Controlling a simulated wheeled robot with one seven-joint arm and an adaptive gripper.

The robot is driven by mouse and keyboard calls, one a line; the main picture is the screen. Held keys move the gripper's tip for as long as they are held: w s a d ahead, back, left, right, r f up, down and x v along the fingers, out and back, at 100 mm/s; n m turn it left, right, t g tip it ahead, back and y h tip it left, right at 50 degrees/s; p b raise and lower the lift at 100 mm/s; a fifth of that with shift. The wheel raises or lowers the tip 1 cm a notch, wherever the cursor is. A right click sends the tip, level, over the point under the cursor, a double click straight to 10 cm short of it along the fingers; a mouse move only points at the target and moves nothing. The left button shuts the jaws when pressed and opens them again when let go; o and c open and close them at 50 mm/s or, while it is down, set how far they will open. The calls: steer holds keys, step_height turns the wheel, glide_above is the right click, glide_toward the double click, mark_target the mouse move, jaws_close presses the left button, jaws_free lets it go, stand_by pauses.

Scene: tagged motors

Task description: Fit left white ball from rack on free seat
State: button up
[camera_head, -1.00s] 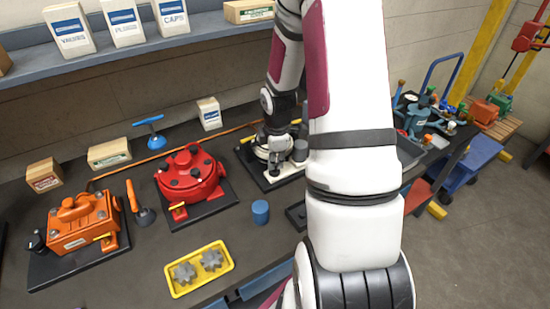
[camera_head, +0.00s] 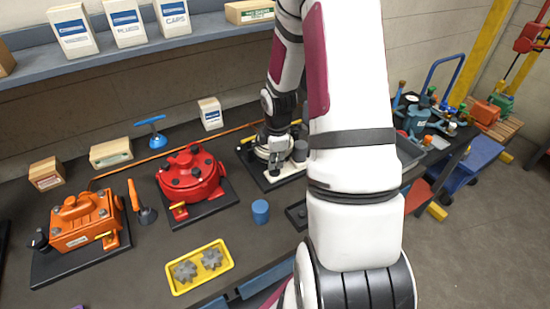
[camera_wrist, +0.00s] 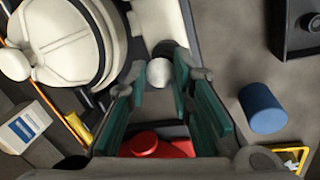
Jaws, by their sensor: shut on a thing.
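A white ball (camera_wrist: 159,72) sits between the fingertips of my gripper (camera_wrist: 158,80) in the wrist view, with the two teal fingers closed on its sides. In the head view my gripper (camera_head: 283,150) is low over the white motor (camera_head: 258,151), and the ball cannot be made out there. The white motor's round housing (camera_wrist: 62,40) fills the upper left of the wrist view, and a pale block (camera_wrist: 160,20) lies just beyond the ball. I cannot tell which part is the rack or the free seat, nor whether the ball touches anything below.
A blue cylinder (camera_head: 260,211) stands on the bench right of the red motor (camera_head: 190,174). An orange motor (camera_head: 85,221) is at the left. A yellow tray (camera_head: 199,286) with gears is at the front. Small boxes (camera_head: 111,153) stand at the back under a shelf (camera_head: 140,56).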

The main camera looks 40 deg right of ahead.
steer(key=shift+f, duration=0.55)
steer(key=o, duration=1)
steer(key=shift+c, duration=0.2)
steer(key=shift+s+r+p, duration=0.15)
steer(key=shift+r+p, duration=0.75)
steer(key=shift+r, duration=0.45)
steer(key=shift+r+p, duration=0.9)
steer(key=shift+r, duration=0.75)
steer(key=shift+r, duration=0.1)
step_height(320, 180, up, 12)
steer(key=s+a, duration=0.1)
steer(key=shift+s+a+f, duration=0.15)
steer(key=shift+s+f, duration=0.05)
steer(key=shift+s, duration=0.1)
